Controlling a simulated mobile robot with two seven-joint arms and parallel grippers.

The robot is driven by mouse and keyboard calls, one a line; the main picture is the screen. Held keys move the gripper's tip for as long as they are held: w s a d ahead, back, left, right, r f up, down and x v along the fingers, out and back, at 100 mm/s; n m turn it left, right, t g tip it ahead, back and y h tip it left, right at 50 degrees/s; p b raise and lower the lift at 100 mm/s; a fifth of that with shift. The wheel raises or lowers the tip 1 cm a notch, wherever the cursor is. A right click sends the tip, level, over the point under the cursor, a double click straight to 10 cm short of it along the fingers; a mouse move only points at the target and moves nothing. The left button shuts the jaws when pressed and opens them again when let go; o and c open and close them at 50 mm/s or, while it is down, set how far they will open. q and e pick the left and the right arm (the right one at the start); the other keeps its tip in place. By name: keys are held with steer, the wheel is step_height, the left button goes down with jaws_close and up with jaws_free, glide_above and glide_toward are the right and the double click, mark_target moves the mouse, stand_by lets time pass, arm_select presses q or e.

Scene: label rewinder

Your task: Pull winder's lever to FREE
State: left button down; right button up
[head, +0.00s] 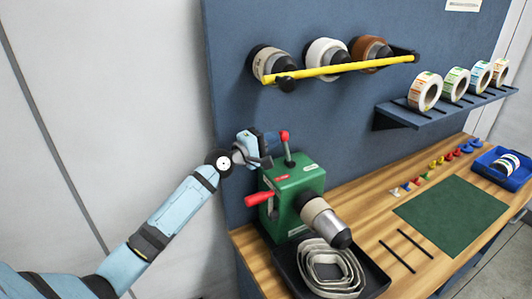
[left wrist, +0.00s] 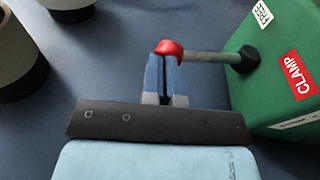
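The green label rewinder (head: 294,182) stands on the bench's left end. Its upright lever, with a red knob (head: 285,135), rises from the top. A second red handle (head: 259,198) sticks out at its side. In the left wrist view the lever's red knob (left wrist: 170,47) is just beyond my left gripper's fingertips (left wrist: 167,62). The fingers are close together with a thin dark gap, and I cannot tell whether they touch the knob. The FREE label (left wrist: 264,15) and red CLAMP label (left wrist: 295,73) show on the housing. My left gripper (head: 267,148) is beside the lever; my right is out of view.
A grey roll core (head: 323,222) projects from the rewinder above a dark tray (head: 373,284) holding loops of strip. A yellow bar (head: 340,70) crosses rolls on the blue panel behind. A shelf (head: 410,117) holds several label rolls. The green mat (head: 453,216) is clear.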

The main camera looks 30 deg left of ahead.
mark_target(284, 133)
arm_select(q)
steer(key=w, duration=0.1)
steer(key=w+d+r, duration=0.2)
steer(key=shift+w+p, duration=0.1)
steer(key=shift+p, duration=0.3)
steer(key=b+x, duration=0.2)
steer(key=x, duration=0.5)
steer(key=shift+w+d+f, duration=0.2)
steer(key=shift+d+f, duration=0.25)
steer(key=shift+f, duration=0.3)
arm_select(e)
steer(key=shift+s+a+f, duration=0.1)
steer(key=shift+s+f, duration=0.3)
steer(key=shift+f, duration=0.05)
steer(key=shift+f, duration=0.15)
arm_select(q)
steer(key=b+v, duration=0.2)
steer(key=v, duration=1.1)
steer(key=shift+s+a, duration=0.15)
steer(key=shift+s, duration=0.15)
arm_select(e)
steer(key=shift+f, duration=0.85)
